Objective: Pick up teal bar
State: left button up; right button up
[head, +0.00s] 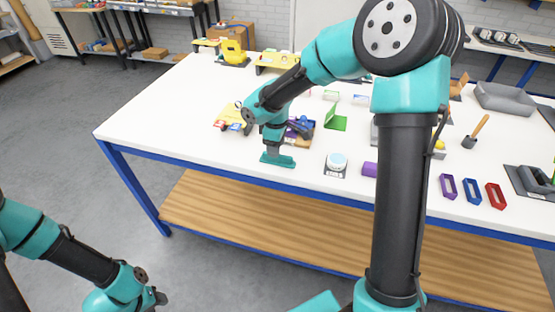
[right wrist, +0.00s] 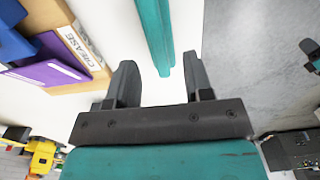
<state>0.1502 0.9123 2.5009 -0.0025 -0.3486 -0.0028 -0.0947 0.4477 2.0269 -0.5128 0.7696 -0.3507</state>
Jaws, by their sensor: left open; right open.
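The teal bar (head: 280,161) lies on the white table near its front edge. In the right wrist view the teal bar (right wrist: 155,35) runs from the top down to between the two dark fingers, with a gap on each side. My right gripper (head: 275,150) is open, pointing down just over the bar, and partly hides it; its fingers (right wrist: 162,82) hold nothing. My left gripper (head: 158,297) is open and empty, low at the left, over the floor and away from the table.
A tan kit tray (right wrist: 80,42) with a grease label and purple and blue pieces stands beside the bar. The table's front left (head: 150,125) is clear.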

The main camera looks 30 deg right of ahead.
jog(key=shift+s+d+f, duration=0.1)
jog(key=shift+d+f, duration=0.05)
jog(key=shift+f, duration=1.05)
jog(key=shift+d+f, duration=0.1)
jog(key=shift+f, duration=1.05)
jog(key=shift+c, duration=0.4)
grip_shut()
